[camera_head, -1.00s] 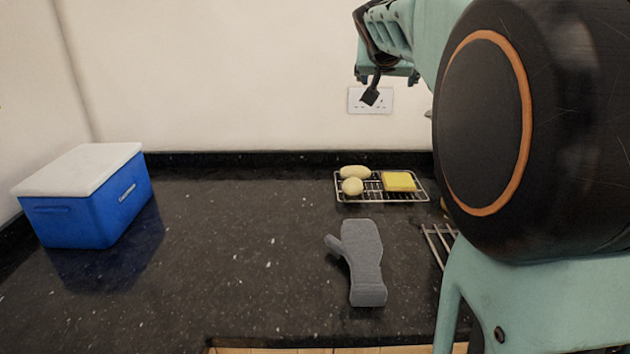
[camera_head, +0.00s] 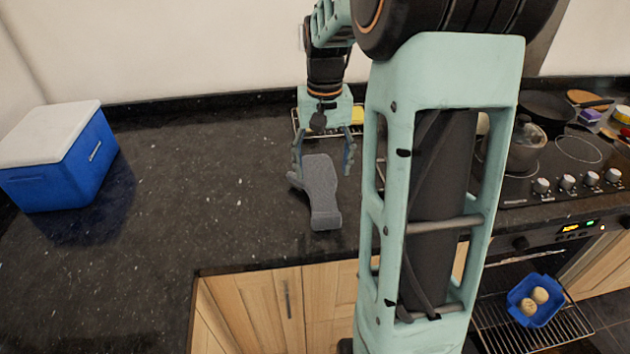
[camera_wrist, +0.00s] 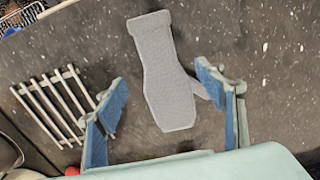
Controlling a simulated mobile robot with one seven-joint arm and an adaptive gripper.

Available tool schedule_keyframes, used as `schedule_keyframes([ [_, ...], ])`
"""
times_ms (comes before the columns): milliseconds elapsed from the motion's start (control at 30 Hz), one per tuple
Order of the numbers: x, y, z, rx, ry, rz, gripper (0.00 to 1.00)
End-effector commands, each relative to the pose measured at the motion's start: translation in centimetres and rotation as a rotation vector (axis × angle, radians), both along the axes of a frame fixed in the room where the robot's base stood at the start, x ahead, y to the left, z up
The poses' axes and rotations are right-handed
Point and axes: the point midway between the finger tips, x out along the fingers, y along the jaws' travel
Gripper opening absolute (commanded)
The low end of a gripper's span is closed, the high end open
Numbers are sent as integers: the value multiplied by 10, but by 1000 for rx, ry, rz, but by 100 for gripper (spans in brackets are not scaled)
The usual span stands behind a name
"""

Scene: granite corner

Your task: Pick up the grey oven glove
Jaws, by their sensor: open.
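The grey oven glove (camera_head: 320,190) lies flat on the dark granite counter, its cuff towards the front edge and its thumb to the left in the head view. My gripper (camera_head: 323,165) is open and empty, its fingers apart on either side of the glove's far end. In the wrist view the whole glove (camera_wrist: 168,75) shows, with its rounded end and thumb nearest my gripper (camera_wrist: 165,105). The fingers look to be above the glove and not touching it; the exact height is hard to tell.
A wire rack (camera_head: 297,122) is partly hidden behind my gripper. A slatted metal rack (camera_wrist: 50,105) lies beside the glove. A blue cool box (camera_head: 65,165) stands at the left. The hob (camera_head: 560,160) with pans is at the right. The counter left of the glove is clear.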

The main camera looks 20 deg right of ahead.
Motion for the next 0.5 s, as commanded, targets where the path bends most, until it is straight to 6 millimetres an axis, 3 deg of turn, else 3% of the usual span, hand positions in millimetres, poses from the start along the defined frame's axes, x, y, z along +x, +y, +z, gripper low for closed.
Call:
schedule_keyframes([
  [200,0,1,-37,1,3,-1,64],
  [500,1,-1,-64,0,3,-1,64],
])
